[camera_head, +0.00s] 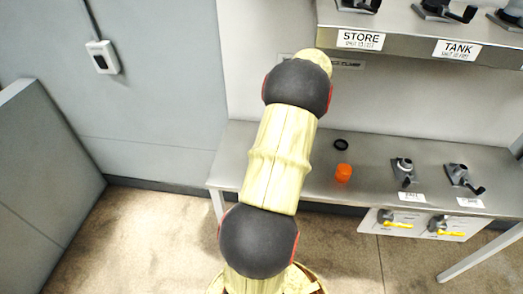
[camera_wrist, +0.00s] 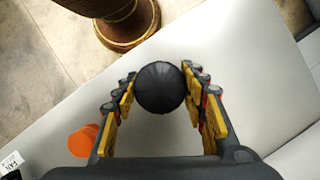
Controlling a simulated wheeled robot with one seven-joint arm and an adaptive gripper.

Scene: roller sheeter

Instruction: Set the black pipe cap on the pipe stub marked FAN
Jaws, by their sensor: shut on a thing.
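In the wrist view my gripper (camera_wrist: 160,90) is shut on the black pipe cap (camera_wrist: 159,86), a round, faintly ribbed piece between the two fingers. The grey bench top shows beneath it. In the head view a grey pipe stub (camera_head: 404,170) stands on the bench behind a label (camera_head: 411,197) too small to read.
An orange cap (camera_head: 343,172) stands on the bench (camera_head: 300,195), also in the wrist view (camera_wrist: 84,140). Another stub with a dark handle (camera_head: 460,178) stands right. An upper shelf carries STORE (camera_head: 360,39) and TANK (camera_head: 457,50) labels. Yellow-handled valves (camera_head: 397,223) hang below.

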